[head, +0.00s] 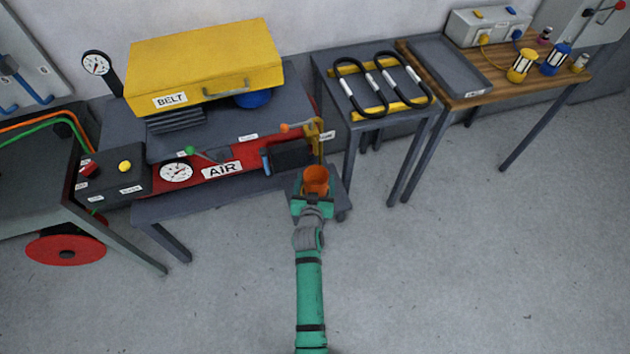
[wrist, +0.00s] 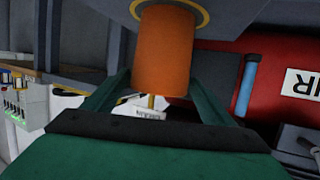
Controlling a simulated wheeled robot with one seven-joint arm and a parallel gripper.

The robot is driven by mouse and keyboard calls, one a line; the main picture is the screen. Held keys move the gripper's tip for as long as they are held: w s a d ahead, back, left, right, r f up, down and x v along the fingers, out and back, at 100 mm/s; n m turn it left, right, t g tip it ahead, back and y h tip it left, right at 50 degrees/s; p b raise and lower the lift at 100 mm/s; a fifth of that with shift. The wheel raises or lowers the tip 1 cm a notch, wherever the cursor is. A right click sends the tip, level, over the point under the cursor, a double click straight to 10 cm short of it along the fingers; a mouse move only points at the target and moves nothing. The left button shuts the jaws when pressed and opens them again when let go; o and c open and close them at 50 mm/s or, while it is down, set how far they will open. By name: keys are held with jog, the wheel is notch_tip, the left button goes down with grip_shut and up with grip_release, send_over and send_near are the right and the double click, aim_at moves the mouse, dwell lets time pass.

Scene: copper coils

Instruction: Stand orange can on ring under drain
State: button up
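The orange can (head: 317,180) is upright between the fingers of my gripper (head: 314,197) in the head view. In the wrist view, which is upside down, the orange can (wrist: 164,52) has a finger of my gripper (wrist: 160,80) close against each side. The gripper looks shut on it. The can's lower end is inside the yellow ring (wrist: 203,17) on a grey surface. I cannot tell whether it rests there or hangs just above. The yellow drain fitting (head: 314,135) is just above and behind the can. A drain label (wrist: 147,113) shows behind it.
The red AIR panel (head: 225,168) on its grey bench is left of my gripper, with the yellow BELT case (head: 205,62) above. A table with black coils (head: 380,85) is to the right. The front floor is clear.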

jog(key=shift+o, duration=0.4)
jog(key=shift+s+r, duration=0.15)
jog(key=s+a+r+y, duration=0.1)
jog(key=s+r, duration=0.1)
jog(key=s, duration=1.4)
jog(key=s+r, duration=0.2)
jog(key=s, duration=1.3)
jog(key=s+r, duration=0.5)
jog(key=s, duration=0.3)
jog(key=s+d+r, duration=0.1)
jog(key=s+r, duration=0.4)
jog(key=s, duration=0.3)
jog(key=shift+d+r+n+t, duration=0.15)
jog(key=shift+r+n+t, duration=0.1)
jog(key=shift+n+t, duration=0.15)
